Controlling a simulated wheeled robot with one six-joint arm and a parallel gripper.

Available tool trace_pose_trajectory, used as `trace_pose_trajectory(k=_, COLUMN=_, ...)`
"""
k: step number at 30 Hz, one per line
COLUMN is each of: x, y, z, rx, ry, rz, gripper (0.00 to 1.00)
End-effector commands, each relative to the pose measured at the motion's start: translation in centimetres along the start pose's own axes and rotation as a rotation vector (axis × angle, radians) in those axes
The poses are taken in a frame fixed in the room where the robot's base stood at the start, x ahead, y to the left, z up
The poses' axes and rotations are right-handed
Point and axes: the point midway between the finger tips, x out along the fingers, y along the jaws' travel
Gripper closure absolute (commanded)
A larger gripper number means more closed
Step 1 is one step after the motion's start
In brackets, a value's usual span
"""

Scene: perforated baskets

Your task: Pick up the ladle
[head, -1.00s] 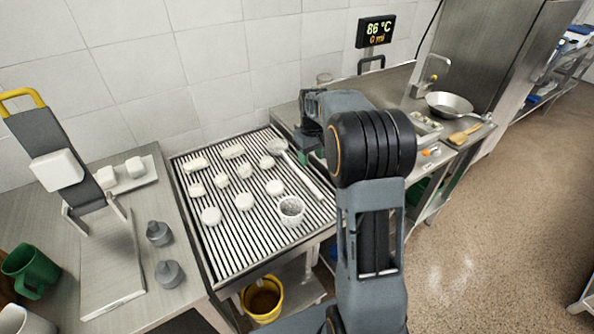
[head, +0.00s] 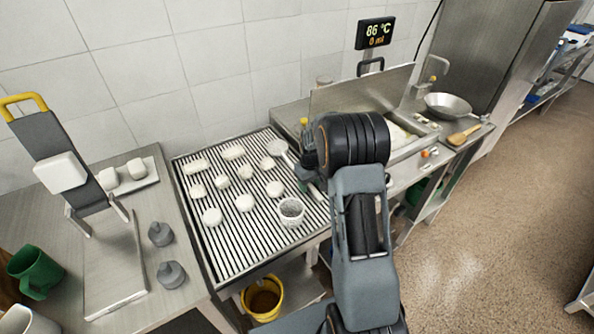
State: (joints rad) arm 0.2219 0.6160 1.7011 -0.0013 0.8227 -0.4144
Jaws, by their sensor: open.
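The ladle (head: 278,147) lies on the slatted rack near its back right corner. Its pale round head is visible, and its handle slants down to the right, partly hidden behind my arm. My gripper (head: 304,180) is low over the right side of the rack, close to the ladle's handle. It is open. My own wrist hides part of it, and I cannot tell whether its fingers are around the handle or touching it.
Several pale lumps (head: 244,202) and a perforated basket (head: 291,211) sit on the slatted rack (head: 215,262). A metal unit with a raised lid (head: 355,92) stands right of it. A pan (head: 447,104) is farther right. A yellow bucket (head: 262,300) is below.

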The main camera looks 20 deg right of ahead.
Motion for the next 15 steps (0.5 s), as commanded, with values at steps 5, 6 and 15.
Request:
trace_pose_trajectory(k=5, x=0.57, y=-0.01, z=0.01, rx=0.000, ry=0.001, rz=0.001, gripper=0.49)
trace_pose_trajectory(k=6, x=0.57, y=-0.01, z=0.01, rx=0.000, ry=0.001, rz=0.001, gripper=0.49)
trace_pose_trajectory(k=15, x=0.53, y=0.00, z=0.01, rx=0.000, ry=0.001, rz=0.001, gripper=0.67)
